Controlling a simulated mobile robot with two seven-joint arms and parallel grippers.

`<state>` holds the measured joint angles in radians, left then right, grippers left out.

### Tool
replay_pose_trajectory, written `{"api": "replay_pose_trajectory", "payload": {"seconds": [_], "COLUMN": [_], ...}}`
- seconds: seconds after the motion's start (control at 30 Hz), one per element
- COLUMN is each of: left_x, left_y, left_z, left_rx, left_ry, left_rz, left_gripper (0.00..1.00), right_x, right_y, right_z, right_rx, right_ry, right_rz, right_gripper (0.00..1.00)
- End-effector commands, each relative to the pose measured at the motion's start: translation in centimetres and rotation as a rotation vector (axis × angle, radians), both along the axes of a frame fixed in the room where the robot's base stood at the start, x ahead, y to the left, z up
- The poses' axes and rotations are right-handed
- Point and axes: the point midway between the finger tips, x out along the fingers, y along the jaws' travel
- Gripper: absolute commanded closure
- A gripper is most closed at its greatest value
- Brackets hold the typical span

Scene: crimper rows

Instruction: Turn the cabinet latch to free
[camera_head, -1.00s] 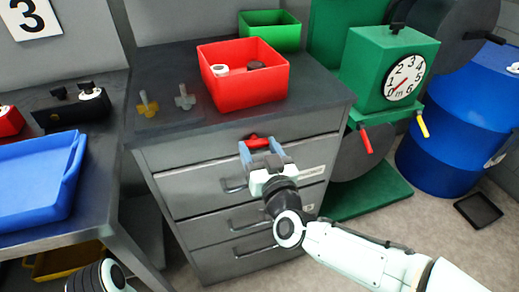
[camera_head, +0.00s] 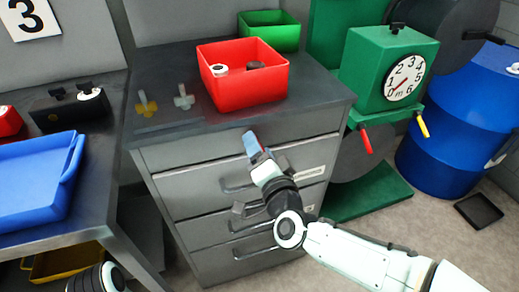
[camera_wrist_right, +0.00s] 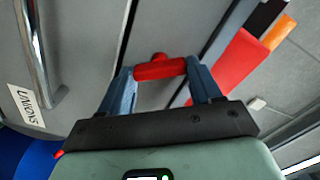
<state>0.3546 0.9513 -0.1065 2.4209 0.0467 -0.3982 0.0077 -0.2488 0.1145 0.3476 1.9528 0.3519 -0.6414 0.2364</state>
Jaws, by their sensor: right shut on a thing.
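The red cabinet latch (camera_wrist_right: 160,69) is on the front of the grey cabinet (camera_head: 215,150), near its top edge. My right gripper (camera_head: 254,143) is at the latch and shut on it. In the wrist view the two blue-grey fingers of the gripper (camera_wrist_right: 161,74) hold the latch bar at its two ends. The bar lies across the line of the drawer gap, so it stands roughly upright on the cabinet front. In the head view my gripper hides most of the latch. My left gripper is out of view.
A red bin (camera_head: 243,88) and a green bin (camera_head: 270,30) stand on the cabinet top. Drawer handles (camera_head: 240,186) project below the latch. A green dial box (camera_head: 380,68) and a blue barrel (camera_head: 445,135) are at right. A blue tray (camera_head: 35,180) is at left.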

Motion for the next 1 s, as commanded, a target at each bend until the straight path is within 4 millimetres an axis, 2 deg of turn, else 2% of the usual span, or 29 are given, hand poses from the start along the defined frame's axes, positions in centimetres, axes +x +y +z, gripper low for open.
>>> {"api": "replay_pose_trajectory", "payload": {"seconds": [0.5,1.0], "left_x": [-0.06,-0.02], "left_y": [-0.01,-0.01], "left_z": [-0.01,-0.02], "left_rx": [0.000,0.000], "left_ry": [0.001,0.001], "left_rz": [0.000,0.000], "left_gripper": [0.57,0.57], "right_x": [-0.02,-0.01], "right_y": [0.02,0.00], "right_z": [-0.09,-0.14], "right_rx": [0.409,0.559], "right_ry": [0.134,0.183], "right_rz": [0.000,0.000], "right_gripper": [0.67,0.67]}}
